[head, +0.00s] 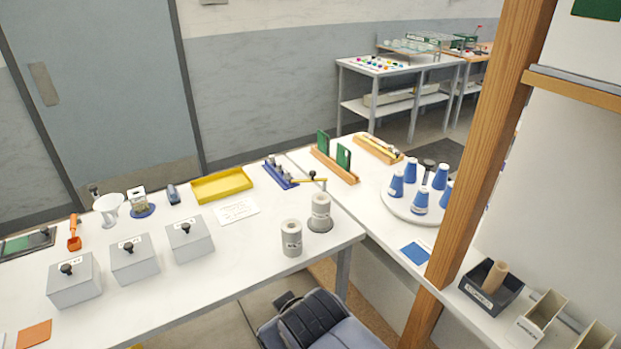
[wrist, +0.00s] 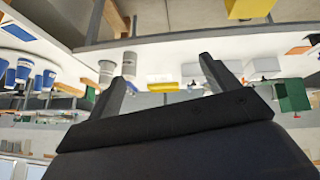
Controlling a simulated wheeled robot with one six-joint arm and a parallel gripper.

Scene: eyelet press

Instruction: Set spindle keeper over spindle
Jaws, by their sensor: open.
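A yellow bar with a black knob, which looks like the spindle keeper (head: 309,181), lies level at the top of a grey labelled roll (head: 320,207) on a round grey base (head: 320,226). The bar points left, away from the roll's middle. The spindle itself is not clearly seen; the roll probably hides it. A second grey roll (head: 292,238) stands upright beside it, and a grey roll also shows in the wrist view (wrist: 128,66). My gripper (wrist: 163,68) is open and empty, its fingers apart from everything. The wrist picture looks upside down.
Several lidded grey boxes (head: 190,238) stand left of the rolls. A yellow tray (head: 222,186) and a blue rack (head: 280,174) lie behind. A round white tray (head: 402,207) with several blue cones is to the right. A wooden post (head: 490,150) rises at the right.

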